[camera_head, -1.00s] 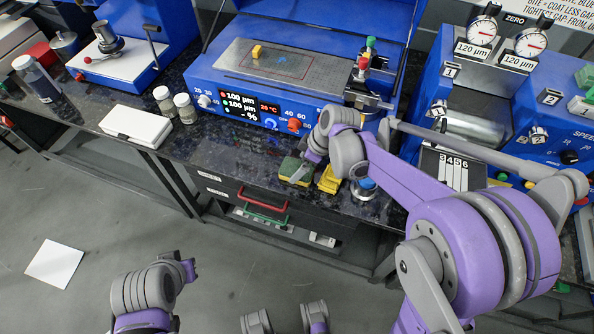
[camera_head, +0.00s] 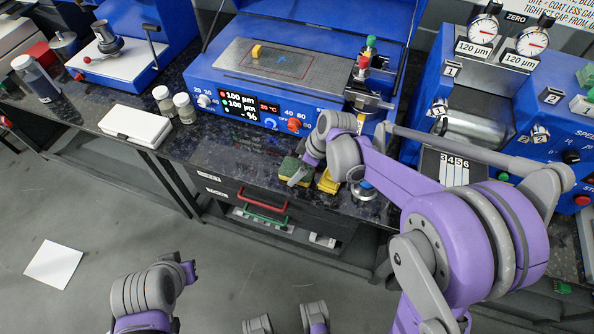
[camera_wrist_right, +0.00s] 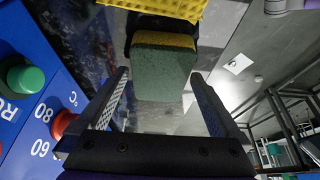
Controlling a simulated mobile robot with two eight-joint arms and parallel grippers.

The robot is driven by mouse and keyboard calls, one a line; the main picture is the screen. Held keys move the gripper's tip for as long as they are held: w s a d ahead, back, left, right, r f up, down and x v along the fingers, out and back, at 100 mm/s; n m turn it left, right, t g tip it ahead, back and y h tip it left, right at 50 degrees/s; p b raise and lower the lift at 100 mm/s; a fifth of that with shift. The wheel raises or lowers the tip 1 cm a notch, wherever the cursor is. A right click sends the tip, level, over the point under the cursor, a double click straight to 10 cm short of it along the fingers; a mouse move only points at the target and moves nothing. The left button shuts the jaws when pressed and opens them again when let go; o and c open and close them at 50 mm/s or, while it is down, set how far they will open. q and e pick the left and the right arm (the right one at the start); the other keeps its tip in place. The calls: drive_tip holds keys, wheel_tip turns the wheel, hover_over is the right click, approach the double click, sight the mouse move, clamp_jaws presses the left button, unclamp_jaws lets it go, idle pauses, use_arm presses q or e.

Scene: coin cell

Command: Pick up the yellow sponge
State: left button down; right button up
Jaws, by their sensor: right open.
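A sponge with a green face and a yellow layer (camera_wrist_right: 163,68) shows in the right wrist view between and just beyond my finger ends. It also shows in the head view at the bench's front edge (camera_head: 291,168). A plain yellow block (camera_head: 328,181) lies just right of it; a dimpled yellow surface (camera_wrist_right: 165,8) at the top of the wrist view appears to be this block. My right gripper (camera_wrist_right: 158,76) is open, with a finger on each side of the green-and-yellow sponge; I cannot tell whether they touch it. My left gripper's fingers are not visible.
The dark speckled bench (camera_head: 225,150) ends just in front of the sponges, above drawers with a red handle (camera_head: 262,201). A blue coating machine (camera_head: 215,75) stands behind. A round metal piece with a blue top (camera_head: 366,190) stands close on the right. A white box (camera_head: 136,127) lies left.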

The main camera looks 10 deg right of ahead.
drive_tip(key=shift+c, duration=0.2)
drive_tip(key=c, duration=1.2)
drive_tip(key=shift+r, duration=0.25)
drive_tip(key=shift+c, duration=0.2)
wheel_tip(320, 180, up, 10)
drive_tip(key=p, duration=0.1)
drive_tip(key=o, duration=0.7)
drive_tip(key=c, duration=0.5)
drive_tip(key=shift+o, duration=0.2)
drive_tip(key=shift+f, duration=0.1)
